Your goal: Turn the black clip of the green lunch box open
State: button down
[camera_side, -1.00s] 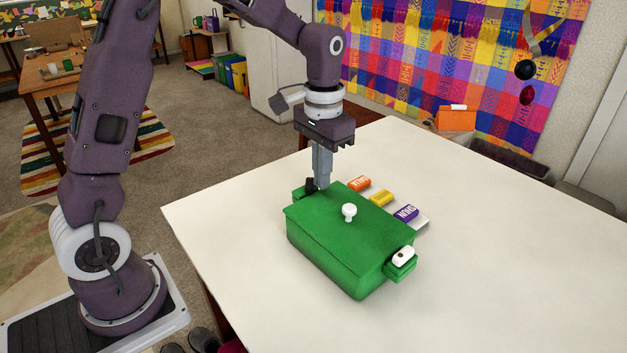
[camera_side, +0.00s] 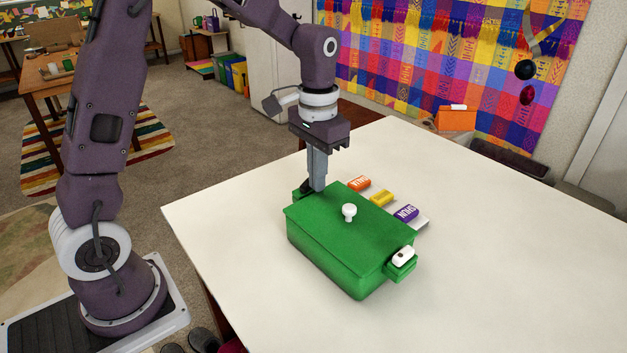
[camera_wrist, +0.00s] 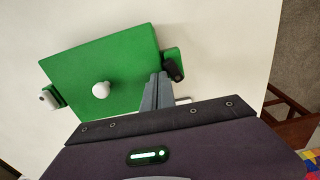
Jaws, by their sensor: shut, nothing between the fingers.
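The green lunch box (camera_side: 335,248) sits lid up on the white table, with a white knob (camera_side: 348,211) on its lid. The black clip (camera_side: 306,188) is on a green ledge at the box's far left end; my gripper partly hides it in the side view. In the wrist view the clip (camera_wrist: 174,71) lies just right of my fingertips. My gripper (camera_side: 318,188) is shut and empty, pointing down with its tips at the clip; I cannot tell whether they touch. A white clip (camera_side: 403,255) sits on the ledge at the opposite end.
Orange (camera_side: 359,183), yellow (camera_side: 381,199) and purple (camera_side: 406,213) small blocks lie behind the box, close to it. The white table (camera_side: 480,270) is clear to the right and in front.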

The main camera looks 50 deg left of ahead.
aim_at(312, 196)
jog(key=shift+s+a, duration=0.1)
jog(key=shift+s, duration=0.35)
jog(key=shift+s+a, duration=0.25)
dwell(0.3)
jog(key=shift+d, duration=0.1)
jog(key=shift+d, duration=0.3)
jog(key=shift+r, duration=0.15)
notch_tip(312, 196, up, 7)
dwell(0.4)
